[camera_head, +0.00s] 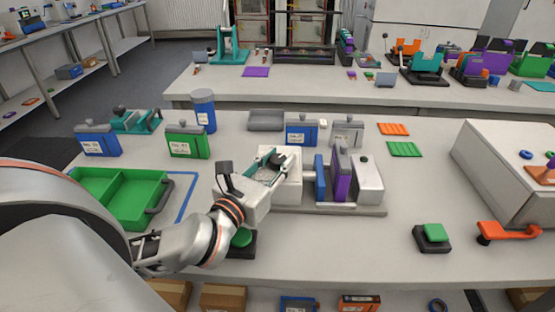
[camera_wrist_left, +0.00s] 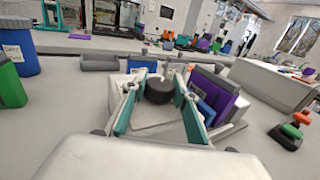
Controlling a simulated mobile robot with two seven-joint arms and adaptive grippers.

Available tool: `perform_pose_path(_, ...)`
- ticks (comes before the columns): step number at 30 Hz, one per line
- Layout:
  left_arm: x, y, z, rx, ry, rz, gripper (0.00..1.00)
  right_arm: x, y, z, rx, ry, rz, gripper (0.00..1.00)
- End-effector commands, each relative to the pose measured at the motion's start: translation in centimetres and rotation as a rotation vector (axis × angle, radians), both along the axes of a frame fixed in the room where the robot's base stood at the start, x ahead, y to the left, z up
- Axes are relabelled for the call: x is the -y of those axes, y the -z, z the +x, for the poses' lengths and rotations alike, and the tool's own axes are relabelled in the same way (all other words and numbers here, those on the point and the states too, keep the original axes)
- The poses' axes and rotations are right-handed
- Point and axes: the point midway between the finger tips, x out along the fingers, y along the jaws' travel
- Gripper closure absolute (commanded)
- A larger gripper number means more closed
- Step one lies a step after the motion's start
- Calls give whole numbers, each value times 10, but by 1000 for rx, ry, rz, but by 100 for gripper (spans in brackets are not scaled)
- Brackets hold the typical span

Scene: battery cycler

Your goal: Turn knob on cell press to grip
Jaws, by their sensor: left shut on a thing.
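The cell press (camera_head: 329,209) stands on the near table, with a grey base, white end blocks, and blue and purple plates between them. Its round black knob (camera_wrist_left: 159,90) sits on the left white block (camera_wrist_left: 150,132). My left gripper (camera_head: 272,163) reaches in from the left above this block. Its teal fingers are shut on the knob, one on each side, in the left wrist view (camera_wrist_left: 157,92). In the head view the fingers partly hide the knob. My right gripper is not in view.
A green tray (camera_head: 110,221) stands at the left. Blue (camera_head: 98,143) and green (camera_head: 188,143) boxes and a blue cylinder (camera_head: 204,112) stand behind. A green button on a black base (camera_head: 432,238) and a large white machine (camera_head: 505,165) are at the right.

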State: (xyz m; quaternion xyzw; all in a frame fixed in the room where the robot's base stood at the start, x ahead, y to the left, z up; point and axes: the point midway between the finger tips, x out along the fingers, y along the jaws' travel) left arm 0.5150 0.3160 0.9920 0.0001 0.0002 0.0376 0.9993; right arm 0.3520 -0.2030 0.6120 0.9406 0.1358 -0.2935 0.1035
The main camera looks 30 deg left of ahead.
Motion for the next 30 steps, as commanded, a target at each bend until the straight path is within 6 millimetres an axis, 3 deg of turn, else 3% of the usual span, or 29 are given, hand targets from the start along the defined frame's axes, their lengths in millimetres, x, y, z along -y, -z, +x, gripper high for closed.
perform_pose_path(2,-1,-3,1,8,-2,2,93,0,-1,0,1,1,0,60)
perform_pose_path(3,-1,-3,1,8,-2,2,69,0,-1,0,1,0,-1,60)
perform_pose_path(5,-1,-3,1,8,-2,2,54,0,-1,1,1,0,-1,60)
perform_pose_path(22,0,0,0,2,-7,-1,54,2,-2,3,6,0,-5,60)
perform_pose_path(30,0,0,1,7,-90,-5,54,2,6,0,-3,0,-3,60)
